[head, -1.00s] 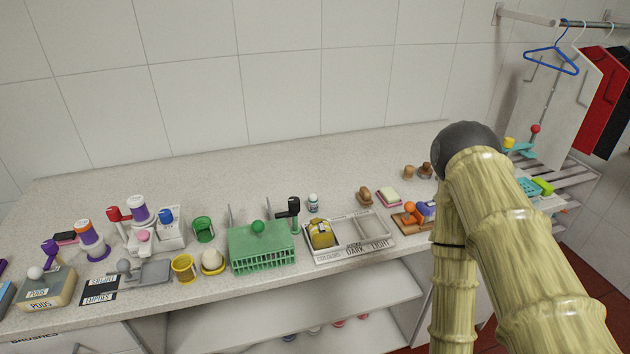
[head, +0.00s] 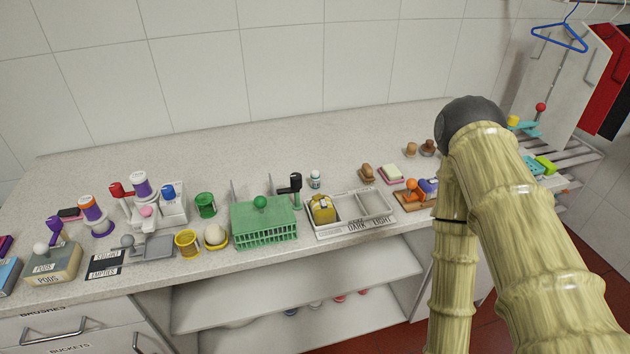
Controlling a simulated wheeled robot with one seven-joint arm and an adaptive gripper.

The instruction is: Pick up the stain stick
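I cannot tell for sure which object is the stain stick. Stick-like candidates on the counter (head: 330,130) are a white and purple cylinder with an orange end (head: 96,214) at the left and a white cylinder with purple ends (head: 141,187) near a white holder. A small white bottle with a teal label (head: 315,179) stands behind the divided tray. My bamboo-patterned arm fills the right side of the head view, and my gripper is out of the picture.
A green basket (head: 264,228) and a divided tray (head: 320,228) holding a yellow item (head: 323,209) stand mid-counter. Soap (head: 390,174) and brushes lie to the right. Hangers and a slatted rack (head: 570,170) are at far right. The back of the counter is clear.

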